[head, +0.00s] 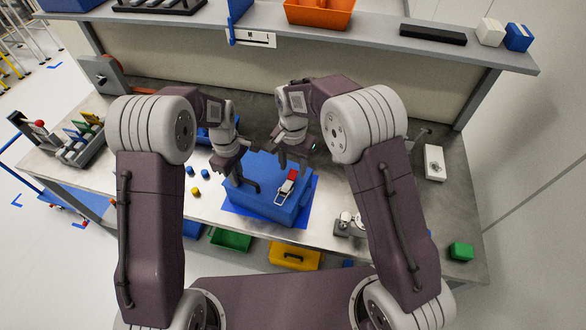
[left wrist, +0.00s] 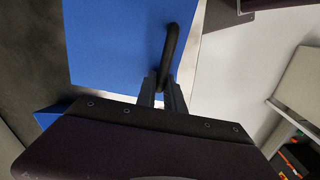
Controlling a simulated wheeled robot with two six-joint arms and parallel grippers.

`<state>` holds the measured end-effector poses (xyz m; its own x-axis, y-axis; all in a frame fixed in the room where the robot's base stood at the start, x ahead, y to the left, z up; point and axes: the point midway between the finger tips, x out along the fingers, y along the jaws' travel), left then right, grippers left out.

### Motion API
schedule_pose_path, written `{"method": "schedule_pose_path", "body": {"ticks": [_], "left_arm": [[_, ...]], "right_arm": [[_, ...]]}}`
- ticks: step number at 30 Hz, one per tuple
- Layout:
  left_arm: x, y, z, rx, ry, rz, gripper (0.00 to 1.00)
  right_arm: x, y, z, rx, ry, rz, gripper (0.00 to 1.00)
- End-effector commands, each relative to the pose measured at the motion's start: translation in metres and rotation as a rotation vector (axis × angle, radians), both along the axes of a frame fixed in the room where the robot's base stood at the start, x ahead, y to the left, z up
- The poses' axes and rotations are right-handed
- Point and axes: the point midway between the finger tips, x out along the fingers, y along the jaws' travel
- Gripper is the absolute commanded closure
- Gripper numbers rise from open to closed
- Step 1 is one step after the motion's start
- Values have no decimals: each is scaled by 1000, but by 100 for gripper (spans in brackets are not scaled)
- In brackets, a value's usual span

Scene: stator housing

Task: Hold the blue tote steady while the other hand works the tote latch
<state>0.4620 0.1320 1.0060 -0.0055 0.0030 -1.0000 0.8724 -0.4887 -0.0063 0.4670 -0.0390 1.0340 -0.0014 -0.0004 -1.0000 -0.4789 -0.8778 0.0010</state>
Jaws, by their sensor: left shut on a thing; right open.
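The blue tote (head: 262,200) sits on a blue mat (head: 304,208) near the front middle of the workbench. A black handle (head: 246,184) stands on the tote's left part. The tote latch (head: 286,188), silver with a red part, is on its right front side. My left gripper (head: 238,174) is at the handle, and in the left wrist view it (left wrist: 163,92) is shut on the black handle (left wrist: 173,48) against the blue tote (left wrist: 115,45). My right gripper (head: 292,162) is open above the tote's back right part, apart from the latch; its fingertips are partly hard to make out.
Small blue and yellow pieces (head: 195,191) lie left of the tote. A metal fixture (head: 349,224) stands to its right. A green block (head: 461,251) and a white device (head: 434,162) are farther right. Green (head: 230,239) and yellow (head: 294,256) bins are below the front edge.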

Motion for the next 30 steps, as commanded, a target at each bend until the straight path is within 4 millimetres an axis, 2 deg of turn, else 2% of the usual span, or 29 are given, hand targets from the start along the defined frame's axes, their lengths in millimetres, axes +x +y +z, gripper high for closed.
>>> {"method": "schedule_pose_path", "body": {"ticks": [4,13,18,30], "left_arm": [[-1,0,-1,0,2,0,100],[-1,0,-1,0,4,0,100],[-1,0,-1,0,4,0,100],[-1,0,-1,0,4,0,100]], "right_arm": [[0,0,-16,0,0,0,55],[0,0,-19,0,-1,0,55],[0,0,-19,0,-1,0,100],[0,0,-18,1,-3,0,100]]}}
